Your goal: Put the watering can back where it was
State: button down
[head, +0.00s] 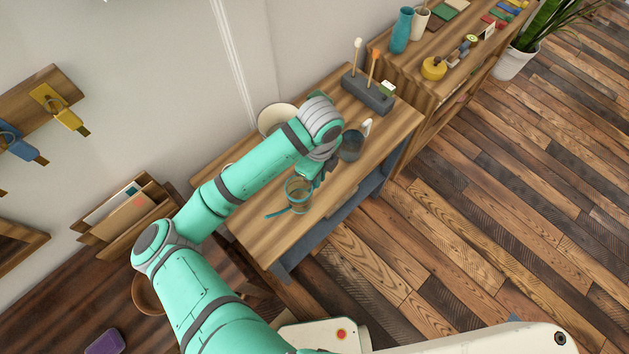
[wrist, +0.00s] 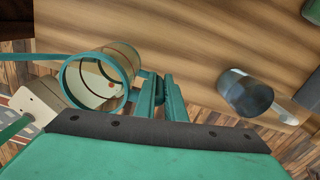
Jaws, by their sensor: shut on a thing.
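The watering can (head: 298,195) is a clear cylinder with a teal rim and a thin teal spout pointing left. It also shows in the wrist view (wrist: 100,85), where I look into its open top. My gripper (wrist: 162,92) is shut on the can's teal handle, on the right side of the can. In the head view my wrist hides part of the gripper (head: 312,180). The can is over the front part of the wooden bench (head: 262,243); I cannot tell whether its base touches the top.
A dark grey cup (head: 350,147) stands right of the can, also in the wrist view (wrist: 245,93). A pale bowl (head: 275,117) is behind my arm. A grey block (head: 368,93) holding upright tools stands at the bench's far end. Bare bench top lies left of the can.

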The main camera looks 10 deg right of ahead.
jog(key=shift+w+a+f, duration=0.1)
jog(key=shift+a+f, duration=0.2)
jog(key=shift+f, duration=0.15)
notch_tip(320, 180, down, 2)
jog(key=shift+w+a+f, duration=0.1)
jog(key=shift+a+f, duration=0.05)
jog(key=shift+f, duration=0.45)
jog(key=shift+f, duration=0.1)
jog(key=c, duration=1.8)
grip_release()
notch_tip(320, 180, up, 12)
jog(key=shift+r, duration=0.1)
